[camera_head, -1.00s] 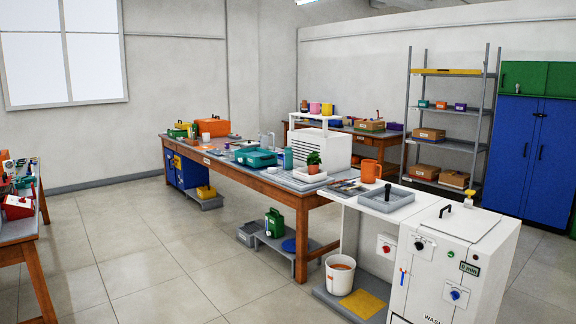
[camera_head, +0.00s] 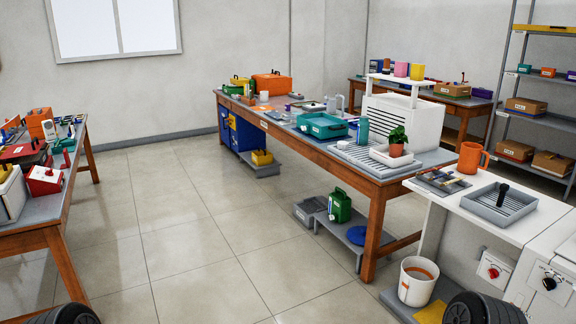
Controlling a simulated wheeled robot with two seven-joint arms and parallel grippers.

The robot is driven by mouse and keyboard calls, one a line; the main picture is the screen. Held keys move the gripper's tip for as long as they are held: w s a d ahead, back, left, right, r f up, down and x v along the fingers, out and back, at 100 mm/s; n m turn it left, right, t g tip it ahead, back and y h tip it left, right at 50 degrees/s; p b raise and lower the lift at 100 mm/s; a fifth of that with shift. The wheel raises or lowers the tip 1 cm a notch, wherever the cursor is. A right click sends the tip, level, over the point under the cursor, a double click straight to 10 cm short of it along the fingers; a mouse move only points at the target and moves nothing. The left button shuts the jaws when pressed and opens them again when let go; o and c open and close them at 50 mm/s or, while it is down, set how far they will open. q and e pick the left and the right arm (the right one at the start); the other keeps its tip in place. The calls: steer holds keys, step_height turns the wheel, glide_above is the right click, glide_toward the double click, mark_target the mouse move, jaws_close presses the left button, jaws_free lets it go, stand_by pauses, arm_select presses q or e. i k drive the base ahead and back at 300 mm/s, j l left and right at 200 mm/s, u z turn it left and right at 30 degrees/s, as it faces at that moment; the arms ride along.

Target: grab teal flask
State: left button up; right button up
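A teal upright cylinder, which looks like the teal flask (camera_head: 363,131), stands on the long wooden workbench (camera_head: 290,139). It is beside the left side of the white slatted box and just right of a teal open tray (camera_head: 322,125). It is small in the view, so its details cannot be made out. Neither of my grippers is in view. Only dark ribbed parts, probably of my own arms, show at the bottom left and bottom right edges.
A potted plant (camera_head: 397,142) stands in a white tray near the flask. An orange mug (camera_head: 472,157) and a grey tray (camera_head: 499,203) sit on the white counter. A white bucket (camera_head: 417,281) stands below. Another cluttered bench (camera_head: 62,217) is at left. The floor between the benches is clear.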

mark_target(362, 125)
steer(key=i+z, duration=0.15)
steer(key=i, duration=0.3)
steer(key=i+j+z, duration=0.15)
steer(key=i, duration=0.35)
steer(key=i+j+z, duration=0.15)
steer(key=i, duration=0.3)
steer(key=i+j+z, duration=0.15)
steer(key=i, duration=0.3)
steer(key=i+j+z, duration=0.25)
steer(key=i+z, duration=0.15)
steer(key=i+j+z, duration=0.6)
steer(key=j+z, duration=0.2)
steer(key=i+j+z, duration=0.2)
steer(key=j+z, duration=0.2)
steer(key=j, duration=0.25)
